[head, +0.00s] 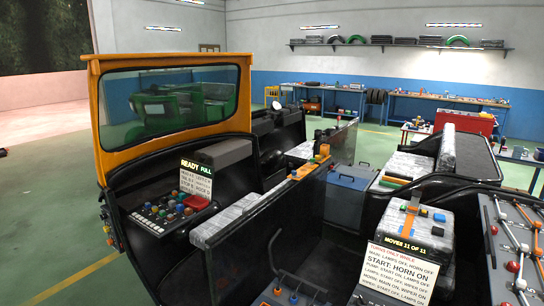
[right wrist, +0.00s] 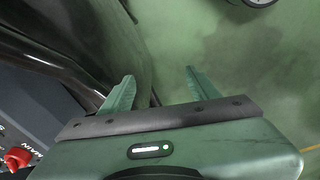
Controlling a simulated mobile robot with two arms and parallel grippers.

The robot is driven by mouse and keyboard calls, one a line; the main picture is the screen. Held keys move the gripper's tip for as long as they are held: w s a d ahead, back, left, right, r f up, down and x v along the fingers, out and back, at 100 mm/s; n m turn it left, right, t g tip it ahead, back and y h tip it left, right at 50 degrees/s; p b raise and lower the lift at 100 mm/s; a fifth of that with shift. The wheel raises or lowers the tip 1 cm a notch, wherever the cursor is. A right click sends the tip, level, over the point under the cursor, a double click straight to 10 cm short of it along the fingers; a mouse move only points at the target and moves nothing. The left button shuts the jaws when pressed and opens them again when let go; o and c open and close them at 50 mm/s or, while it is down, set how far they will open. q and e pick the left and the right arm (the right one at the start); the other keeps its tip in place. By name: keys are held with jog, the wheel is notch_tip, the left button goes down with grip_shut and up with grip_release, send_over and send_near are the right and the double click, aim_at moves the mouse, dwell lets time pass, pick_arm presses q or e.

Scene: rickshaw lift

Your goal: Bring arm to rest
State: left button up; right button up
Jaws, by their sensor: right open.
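My right gripper (right wrist: 159,82) shows in the right wrist view. Its two green fingers stand apart with nothing between them. A dark curved panel and black tubing lie beyond and to the left of the fingers, and green floor lies to the right. A red knob (right wrist: 17,157) on a dark panel is at the lower left of that view. Neither gripper can be made out in the head view. The rickshaw (head: 240,80), with an orange windscreen frame and black body, fills the middle of the head view.
A control panel (head: 160,215) with coloured knobs and a READY PULL sign is at left. Blue workbenches (head: 450,100) line the back wall.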

jog(key=s+d+f+m+b, duration=0.25)
jog(key=s+f, duration=0.55)
jog(key=f, duration=0.4)
jog(key=s+d+f+m+b, duration=0.1)
jog(key=s+d+f+b, duration=0.1)
jog(key=s+f, duration=0.4)
jog(key=s+d+f+m+b, duration=0.1)
jog(key=s+f, duration=0.5)
jog(key=s, duration=0.8)
jog(key=s+d+f+m+h+b, duration=0.1)
jog(key=s+d+f+b, duration=0.1)
jog(key=s+f, duration=0.4)
jog(key=s+d, duration=0.1)
jog(key=s, duration=0.3)
jog(key=shift+s+d+f+m+b, duration=0.15)
jog(key=shift+s+d+m+b, duration=0.05)
jog(key=shift+d+m+b, duration=0.15)
